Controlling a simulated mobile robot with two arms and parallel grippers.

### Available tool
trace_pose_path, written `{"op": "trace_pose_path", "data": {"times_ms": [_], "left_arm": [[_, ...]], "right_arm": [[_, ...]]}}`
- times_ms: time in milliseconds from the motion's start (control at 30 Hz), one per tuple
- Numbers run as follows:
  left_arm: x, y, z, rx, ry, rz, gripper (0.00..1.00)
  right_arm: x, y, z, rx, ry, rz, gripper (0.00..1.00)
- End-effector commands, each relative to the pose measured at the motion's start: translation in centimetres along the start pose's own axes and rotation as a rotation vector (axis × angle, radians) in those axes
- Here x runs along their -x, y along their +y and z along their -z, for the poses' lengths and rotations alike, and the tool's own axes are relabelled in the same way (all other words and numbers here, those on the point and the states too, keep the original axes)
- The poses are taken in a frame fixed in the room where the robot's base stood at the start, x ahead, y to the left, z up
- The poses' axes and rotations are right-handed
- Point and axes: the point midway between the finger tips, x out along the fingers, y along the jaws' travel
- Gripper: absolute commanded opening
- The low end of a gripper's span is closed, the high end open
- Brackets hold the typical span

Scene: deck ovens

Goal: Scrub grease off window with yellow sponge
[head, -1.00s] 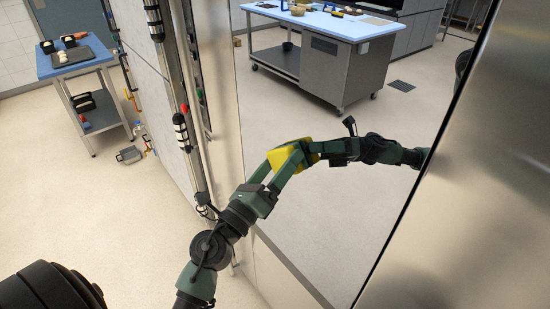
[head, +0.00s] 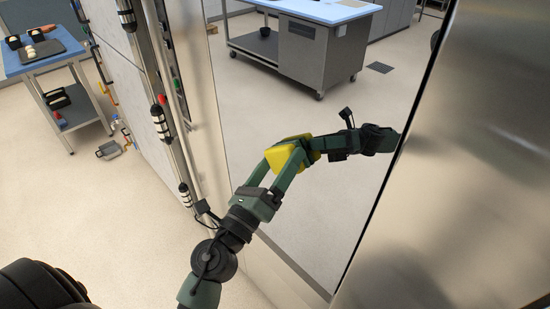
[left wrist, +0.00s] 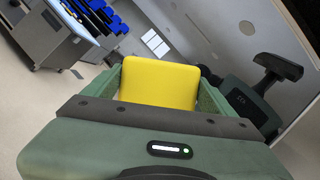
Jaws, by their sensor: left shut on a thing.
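My left gripper (head: 279,172) is shut on the yellow sponge (head: 283,157), which sticks out between its fingertips. The sponge is at a tall, mirror-like window pane (head: 325,225). Sponge and reflection meet in the head view, so it seems to touch the glass, though any small gap cannot be told. The left wrist view shows the sponge (left wrist: 160,82) between both fingers, with a reflected arm part at the right. The arm coming from the right in the pane looks like my left arm's reflection. No grease can be made out. My right gripper is not in view.
A brushed metal panel (head: 460,180) stands close on the right. A wall edge with black-and-white handles (head: 160,120) is left of the pane. A blue-topped cart (head: 50,55) stands far left, with open floor before it. A blue-topped table (head: 310,10) shows in the pane.

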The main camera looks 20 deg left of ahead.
Motion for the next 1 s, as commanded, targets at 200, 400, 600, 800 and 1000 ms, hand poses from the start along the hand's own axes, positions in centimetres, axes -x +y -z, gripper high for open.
{"op": "trace_pose_path", "data": {"times_ms": [200, 400, 600, 800, 1000], "left_arm": [[-0.3, 1.1, -0.8, -0.003, -0.001, -0.001, 0.54], [-0.6, 2.4, -1.9, -0.001, -0.001, -0.001, 0.54], [-0.7, 2.9, -2.2, 0.0, -0.002, -0.002, 0.54], [-1.2, 4.0, -3.0, -0.001, -0.001, -0.001, 0.54], [-1.7, 5.2, -3.9, -0.001, -0.001, -0.001, 0.54]], "right_arm": [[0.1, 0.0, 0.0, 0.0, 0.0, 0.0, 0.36], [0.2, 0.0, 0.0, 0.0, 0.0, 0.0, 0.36], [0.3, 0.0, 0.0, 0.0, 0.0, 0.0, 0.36], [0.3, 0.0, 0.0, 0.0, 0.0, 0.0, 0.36], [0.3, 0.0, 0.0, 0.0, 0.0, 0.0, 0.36]]}}
